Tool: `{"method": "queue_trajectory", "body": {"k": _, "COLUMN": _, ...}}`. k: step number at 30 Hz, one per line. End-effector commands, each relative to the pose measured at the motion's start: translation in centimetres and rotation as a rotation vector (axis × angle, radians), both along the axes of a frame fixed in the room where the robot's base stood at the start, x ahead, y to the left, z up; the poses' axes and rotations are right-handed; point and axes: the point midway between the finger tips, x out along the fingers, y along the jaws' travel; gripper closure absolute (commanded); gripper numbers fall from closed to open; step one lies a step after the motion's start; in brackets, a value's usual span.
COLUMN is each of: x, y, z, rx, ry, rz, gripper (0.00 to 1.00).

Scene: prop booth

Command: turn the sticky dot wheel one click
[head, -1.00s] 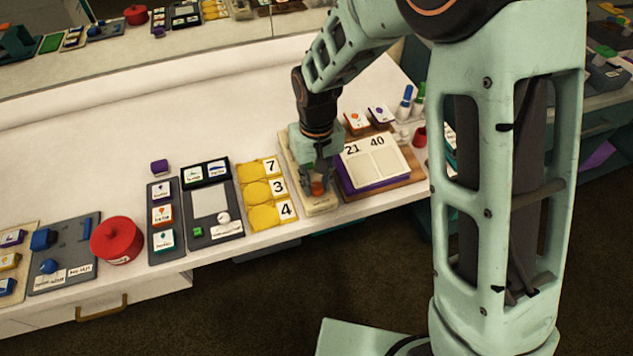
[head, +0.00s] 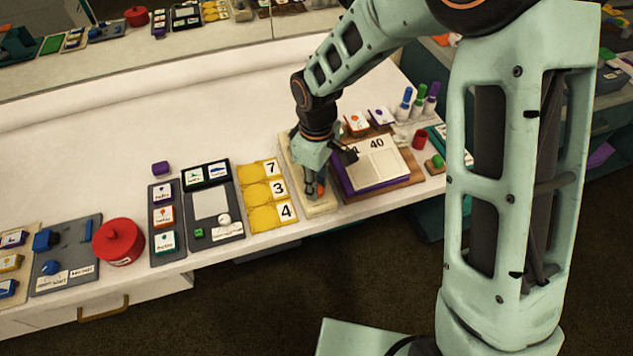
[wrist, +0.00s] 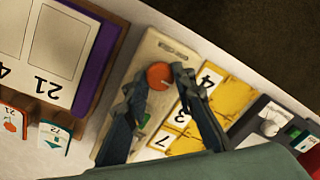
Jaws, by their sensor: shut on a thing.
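The sticky dot wheel shows as an orange-red round disc (wrist: 159,76) near one end of a cream board (wrist: 178,49). In the head view a small part of the disc (head: 320,187) shows beside my fingers, and the cream board (head: 320,210) lies between the yellow cards and the open book. My gripper (wrist: 161,75) is over the board with one dark finger on each side of the disc, shut on it. In the head view my gripper (head: 317,189) comes down from above and hides much of the board. Part of a green patch shows on the board behind the fingers.
An open number book (head: 375,165) on a purple base lies close to the right. Yellow number cards (head: 262,193) lie close to the left. A red pot (head: 118,241) and several capped markers (head: 419,102) stand farther off.

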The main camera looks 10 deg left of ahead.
Motion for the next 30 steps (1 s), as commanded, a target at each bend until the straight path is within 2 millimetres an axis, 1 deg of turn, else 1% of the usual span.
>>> {"method": "queue_trajectory", "body": {"k": 7, "x": 0.11, "y": 0.09, "z": 0.10, "rx": 0.002, "ry": -0.003, "rz": 0.029, "gripper": 1.00}}
{"method": "queue_trajectory", "body": {"k": 17, "x": 0.12, "y": 0.08, "z": 0.09, "rx": 0.002, "ry": -0.003, "rz": 0.028, "gripper": 1.00}}
{"method": "queue_trajectory", "body": {"k": 18, "x": 0.12, "y": 0.08, "z": 0.09, "rx": 0.002, "ry": -0.003, "rz": 0.028, "gripper": 0.72}}
{"method": "queue_trajectory", "body": {"k": 21, "x": 0.09, "y": 0.07, "z": 0.08, "rx": 0.001, "ry": -0.002, "rz": 0.028, "gripper": 0.61}}
{"method": "queue_trajectory", "body": {"k": 22, "x": 0.09, "y": 0.06, "z": 0.07, "rx": 0.001, "ry": -0.002, "rz": 0.028, "gripper": 0.58}}
{"method": "queue_trajectory", "body": {"k": 30, "x": 0.04, "y": 0.03, "z": 0.10, "rx": 0.001, "ry": -0.001, "rz": 0.027, "gripper": 0.58}}
